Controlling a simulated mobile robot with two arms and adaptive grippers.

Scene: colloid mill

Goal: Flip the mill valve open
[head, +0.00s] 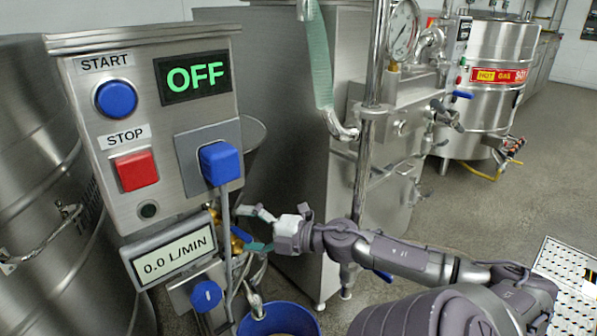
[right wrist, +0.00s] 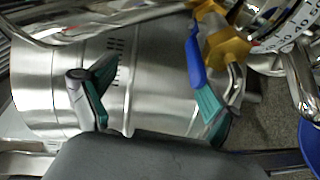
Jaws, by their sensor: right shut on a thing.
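The mill valve is brass with a blue lever handle (head: 241,234), low beside the control box. How firmly the far finger touches is hard to tell. My left gripper is not in view.
The control box (head: 118,204) has a blue START button (head: 117,99), a red STOP button (head: 136,170) and a display reading OFF (head: 193,78). The flow display (head: 174,256) reads 0.0 L/MIN. A blue bucket (head: 279,318) stands below the valve. Steel tanks stand around.

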